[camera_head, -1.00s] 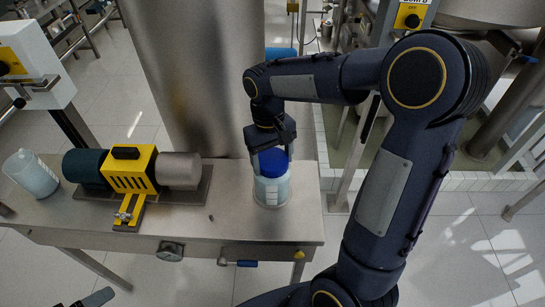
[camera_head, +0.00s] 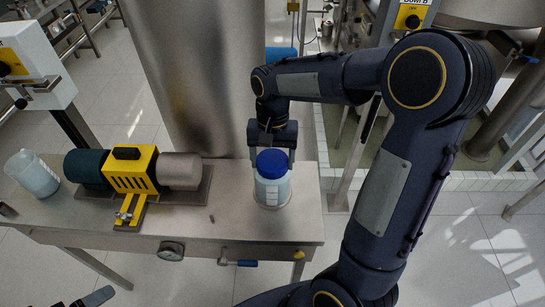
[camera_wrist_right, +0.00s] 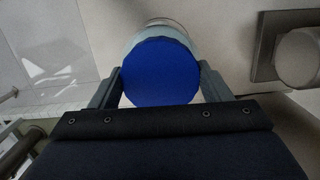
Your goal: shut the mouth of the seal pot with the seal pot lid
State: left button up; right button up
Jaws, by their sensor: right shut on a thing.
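The seal pot (camera_head: 272,190) is a pale, clear-walled container standing upright on the steel table. The blue seal pot lid (camera_head: 271,162) sits at the pot's mouth; whether it is seated fully I cannot tell. My right gripper (camera_head: 270,160) is shut on the lid, with its fingers at either side. In the right wrist view the blue lid (camera_wrist_right: 160,72) fills the space between the fingers of the right gripper (camera_wrist_right: 160,85), and the pot (camera_wrist_right: 163,30) shows behind it. My left gripper is not clearly in view; a dark piece shows at the bottom left edge.
A yellow and dark green motor unit (camera_head: 135,170) with a grey cylinder stands left of the pot. A tall steel column (camera_head: 200,75) rises behind. The steel table (camera_head: 235,220) is bare in front of the pot.

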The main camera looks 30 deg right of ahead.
jog(key=o, duration=1.5)
jog(key=shift+w+r, duration=0.15)
jog(key=shift+r, duration=0.1)
jog(key=o, duration=0.5)
jog(key=shift+o, duration=0.4)
jog(key=shift+f, duration=0.15)
jog(key=r, duration=0.6)
jog(key=shift+w+d+r+b, duration=0.2)
jog(key=shift+w+d+b, duration=0.05)
jog(key=shift+d+b, duration=0.05)
jog(key=shift+w+r, duration=0.1)
jog(key=shift+r, duration=0.65)
notch_tip(320, 180, up, 4)
jog(key=p, duration=0.4)
jog(key=shift+f, duration=0.1)
